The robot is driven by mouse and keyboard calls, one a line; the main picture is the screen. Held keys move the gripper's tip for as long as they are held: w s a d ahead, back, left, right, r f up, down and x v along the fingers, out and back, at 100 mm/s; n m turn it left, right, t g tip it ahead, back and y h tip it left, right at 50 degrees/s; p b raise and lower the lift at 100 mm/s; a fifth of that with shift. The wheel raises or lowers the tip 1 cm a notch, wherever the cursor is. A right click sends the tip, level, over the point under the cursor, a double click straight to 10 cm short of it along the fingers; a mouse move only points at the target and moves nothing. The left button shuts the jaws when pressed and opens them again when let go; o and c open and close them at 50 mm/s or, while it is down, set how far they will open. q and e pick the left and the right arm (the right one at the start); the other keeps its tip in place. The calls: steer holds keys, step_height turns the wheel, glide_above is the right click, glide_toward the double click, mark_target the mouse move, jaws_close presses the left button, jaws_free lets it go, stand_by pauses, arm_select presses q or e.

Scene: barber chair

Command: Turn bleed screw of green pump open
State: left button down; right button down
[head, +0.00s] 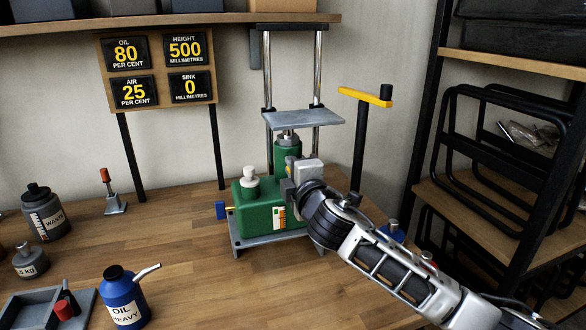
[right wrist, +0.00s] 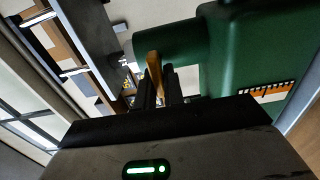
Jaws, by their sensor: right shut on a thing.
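The green pump (head: 262,208) stands on a grey base plate on the wooden bench, with a white cap on top and a level strip on its front. Its green body also fills the right of the right wrist view (right wrist: 245,50). My right gripper (head: 292,180) reaches in from the right to the pump's upper right side. In the right wrist view its dark fingers are shut around a small orange-brown piece (right wrist: 153,68), seemingly the bleed screw, beside a green cylinder. My left gripper is not in view.
A grey platform (head: 303,118) between chrome posts stands behind the pump. A sign board (head: 157,68) reads oil 80, air 25, height 500, sink 0. A blue oil can (head: 122,298) and waste bottle (head: 45,212) stand left. A black rack (head: 500,150) is at right.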

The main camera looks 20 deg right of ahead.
stand_by(0.3)
steer(key=c, duration=1.5)
jaws_free()
steer(key=s+b, duration=0.2)
steer(key=s, duration=1.4)
steer(key=shift+d, duration=0.3)
